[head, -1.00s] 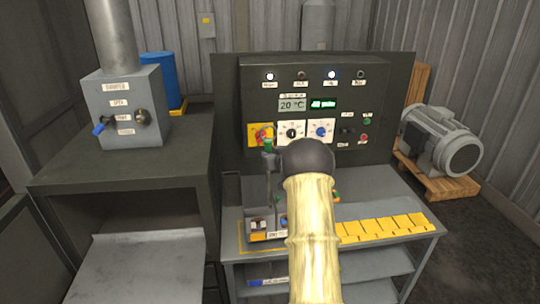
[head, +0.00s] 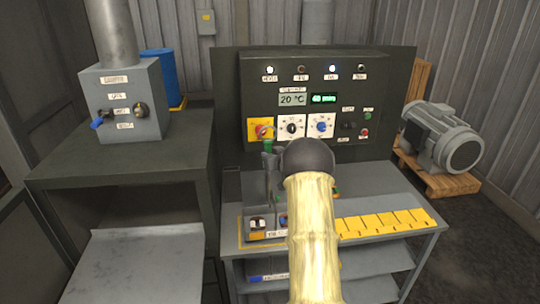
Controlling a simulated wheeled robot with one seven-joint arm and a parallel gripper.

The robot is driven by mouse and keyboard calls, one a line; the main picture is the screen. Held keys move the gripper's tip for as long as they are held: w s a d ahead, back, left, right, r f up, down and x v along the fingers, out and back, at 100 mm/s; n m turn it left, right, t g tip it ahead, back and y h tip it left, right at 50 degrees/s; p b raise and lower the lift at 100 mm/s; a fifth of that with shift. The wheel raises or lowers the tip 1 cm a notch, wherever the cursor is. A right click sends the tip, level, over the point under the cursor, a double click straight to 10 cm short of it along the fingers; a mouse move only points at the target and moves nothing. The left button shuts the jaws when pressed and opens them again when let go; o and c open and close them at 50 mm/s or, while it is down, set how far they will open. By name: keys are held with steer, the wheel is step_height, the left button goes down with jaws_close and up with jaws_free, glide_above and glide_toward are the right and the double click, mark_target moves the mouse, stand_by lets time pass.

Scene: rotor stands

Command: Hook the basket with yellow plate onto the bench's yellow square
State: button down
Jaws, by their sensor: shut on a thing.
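My arm, with its dark round joint, reaches over the middle of the bench (head: 400,247) and hides my gripper and whatever it holds. A grey upright piece with a green top (head: 268,147) stands just left of the joint. Below it at the bench's front left are small boxy parts with white labels and a yellow face (head: 257,235). A yellow line (head: 240,240) borders that spot. Several yellow squares (head: 385,223) lie in a row along the right front of the bench. I cannot tell which part is the basket with the yellow plate.
A control panel (head: 350,92) with dials and displays stands behind the bench. A dark table (head: 120,165) with a grey box (head: 122,100) and blue-handled valve is at left. A motor (head: 440,138) sits on a wooden pallet at right. The bench's right top is clear.

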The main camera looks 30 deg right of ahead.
steer(key=shift+f+b, duration=0.35)
steer(key=shift+b, duration=0.05)
steer(key=shift+f+b, duration=1.3)
steer(key=shift+f, duration=1)
steer(key=shift+a+b, duration=0.25)
steer(key=shift+b, duration=0.05)
steer(key=w+a+b, duration=0.2)
steer(key=a, duration=0.3)
steer(key=shift+w+a+b, duration=0.25)
steer(key=shift+a+b, duration=0.1)
steer(key=shift+a, duration=0.05)
stand_by(1.3)
steer(key=shift+r, duration=0.1)
step_height(320, 180, up, 11)
steer(key=p, duration=0.8)
steer(key=shift+p, duration=0.3)
stand_by(0.8)
stand_by(0.3)
